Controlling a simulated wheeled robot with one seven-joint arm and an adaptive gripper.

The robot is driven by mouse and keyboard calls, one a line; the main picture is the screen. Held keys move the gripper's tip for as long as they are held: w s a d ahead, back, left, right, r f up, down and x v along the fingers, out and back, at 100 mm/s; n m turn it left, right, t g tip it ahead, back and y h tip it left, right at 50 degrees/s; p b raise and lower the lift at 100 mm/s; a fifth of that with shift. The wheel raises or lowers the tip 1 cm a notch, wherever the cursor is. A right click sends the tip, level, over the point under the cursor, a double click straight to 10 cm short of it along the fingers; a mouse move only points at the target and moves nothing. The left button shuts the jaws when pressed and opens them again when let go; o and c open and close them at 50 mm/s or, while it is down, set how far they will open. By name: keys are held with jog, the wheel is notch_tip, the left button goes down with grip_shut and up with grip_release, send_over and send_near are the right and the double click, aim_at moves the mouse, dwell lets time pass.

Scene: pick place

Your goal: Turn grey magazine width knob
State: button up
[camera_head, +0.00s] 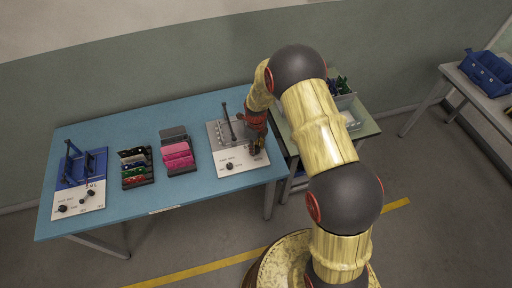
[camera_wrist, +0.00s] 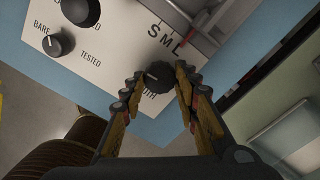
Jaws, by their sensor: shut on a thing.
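The grey magazine (camera_head: 217,132) stands at the right end of the blue table, with a white front panel (camera_head: 233,161). Its width knob (camera_wrist: 158,74) is black and round, with a white pointer mark, below the letters S, M and L in the wrist view. My gripper (camera_wrist: 159,76) comes down over it, one finger on each side, and is shut on the knob. The fingers partly cover the label under it. In the head view my gripper (camera_head: 256,146) is at the panel's right side and mostly hides the knob.
Two more black knobs sit on the same panel, one by the words BARE and TESTED (camera_wrist: 55,44) and a larger one (camera_wrist: 80,10). A blue magazine (camera_head: 82,168) stands at the table's left. Racks of coloured parts (camera_head: 136,168) (camera_head: 177,155) stand between.

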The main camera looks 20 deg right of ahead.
aim_at(256, 148)
jog(key=shift+w+m, duration=0.1)
jog(key=shift+m, duration=0.5)
jog(key=o, duration=1.1)
jog(key=shift+o, duration=0.2)
notch_tip(256, 148, up, 12)
dwell(0.5)
